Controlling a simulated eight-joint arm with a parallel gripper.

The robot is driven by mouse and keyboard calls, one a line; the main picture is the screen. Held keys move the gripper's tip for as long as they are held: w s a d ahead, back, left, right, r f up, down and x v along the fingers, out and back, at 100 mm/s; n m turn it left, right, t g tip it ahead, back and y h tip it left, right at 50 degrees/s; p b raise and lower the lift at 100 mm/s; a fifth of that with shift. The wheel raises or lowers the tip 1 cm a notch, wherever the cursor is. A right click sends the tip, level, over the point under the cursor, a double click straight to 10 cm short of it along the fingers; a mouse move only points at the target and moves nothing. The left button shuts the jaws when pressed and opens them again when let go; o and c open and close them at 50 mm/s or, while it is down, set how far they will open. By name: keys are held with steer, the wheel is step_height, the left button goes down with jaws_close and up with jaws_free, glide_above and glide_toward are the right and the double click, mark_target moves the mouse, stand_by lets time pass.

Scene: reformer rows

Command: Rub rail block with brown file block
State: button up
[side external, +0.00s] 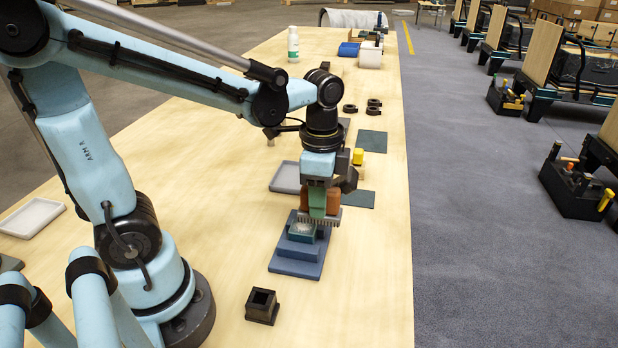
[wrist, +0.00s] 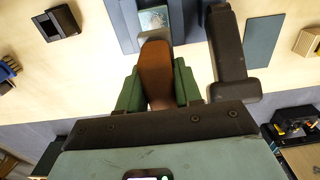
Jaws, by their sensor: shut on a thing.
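My gripper (side external: 318,212) is shut on the brown file block (side external: 333,198), over the blue stand near the table's right side. In the wrist view the brown file block (wrist: 156,75) sits between my green fingers. A grey, toothed-looking lower edge shows under the block in the side view. The rail block (side external: 301,231) is small and teal with a pale top, and sits on the stepped blue stand (side external: 290,266). The rail block (wrist: 153,19) shows just beyond the file block in the wrist view. I cannot tell whether the two blocks touch.
A black square socket (side external: 262,306) stands in front of the stand. A grey tray (side external: 285,178), dark green mats (side external: 370,141), a yellow-topped block (side external: 358,157) and black rings (side external: 350,108) lie farther back. A white bottle (side external: 293,45) stands at the far end.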

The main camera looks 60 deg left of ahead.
mark_target(307, 208)
steer(key=shift+f, duration=1.65)
steer(key=shift+s+a+r, duration=0.3)
steer(key=shift+s+a, duration=0.55)
steer(key=shift+c, duration=0.5)
steer(key=shift+s+a+f, duration=0.15)
steer(key=shift+s+a, duration=0.35)
steer(key=shift+a, duration=0.05)
steer(key=shift+s+a, duration=0.85)
steer(key=shift+s, duration=0.05)
steer(key=shift+w+d, duration=0.3)
steer(key=shift+w, duration=0.05)
steer(key=shift+w+d, duration=0.55)
steer(key=shift+w+d+f, duration=0.1)
steer(key=shift+w+d, duration=0.45)
steer(key=shift+w+d+r, duration=0.2)
steer(key=shift+w+d, duration=0.55)
steer(key=shift+d, duration=0.05)
steer(key=shift+w+d+f, duration=0.1)
steer(key=shift+w, duration=0.05)
steer(key=shift+r, duration=4.05)
